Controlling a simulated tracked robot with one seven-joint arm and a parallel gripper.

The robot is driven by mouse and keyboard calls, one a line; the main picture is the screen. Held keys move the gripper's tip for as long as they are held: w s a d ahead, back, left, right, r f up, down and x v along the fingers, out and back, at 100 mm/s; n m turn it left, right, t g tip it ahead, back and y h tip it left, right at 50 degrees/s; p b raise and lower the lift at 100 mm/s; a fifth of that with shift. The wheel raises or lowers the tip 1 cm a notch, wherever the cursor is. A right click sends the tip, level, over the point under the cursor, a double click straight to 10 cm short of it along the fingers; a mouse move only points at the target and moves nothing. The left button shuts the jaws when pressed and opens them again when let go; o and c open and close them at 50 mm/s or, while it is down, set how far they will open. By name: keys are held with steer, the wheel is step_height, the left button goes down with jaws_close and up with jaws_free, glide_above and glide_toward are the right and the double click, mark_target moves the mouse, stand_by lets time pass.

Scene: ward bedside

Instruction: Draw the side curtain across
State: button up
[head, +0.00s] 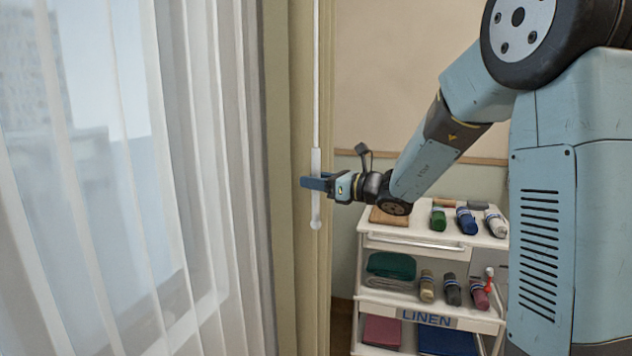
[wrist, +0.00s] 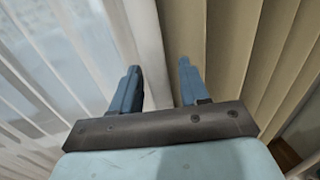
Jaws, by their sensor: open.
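The side curtain (head: 302,90) is beige and hangs in narrow, bunched vertical folds right of the window; its folds also fill the right of the wrist view (wrist: 232,50). A white draw wand (head: 316,80) hangs in front of it, with a thicker handle (head: 316,162) and a rounded lower end. My gripper (head: 311,182) is at the height of the handle, its blue fingers pointing left across it. In the wrist view the fingers (wrist: 160,88) are apart. A pale strip shows between them; I cannot tell whether it is the wand. Contact with the handle is unclear.
A sheer white curtain (head: 185,130) covers the window at left. A white linen cart (head: 410,245) with rolled and folded cloths stands below and right of my gripper, under my arm. The wall behind is bare above a wooden rail (head: 485,160).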

jaws_close()
stand_by(0.4)
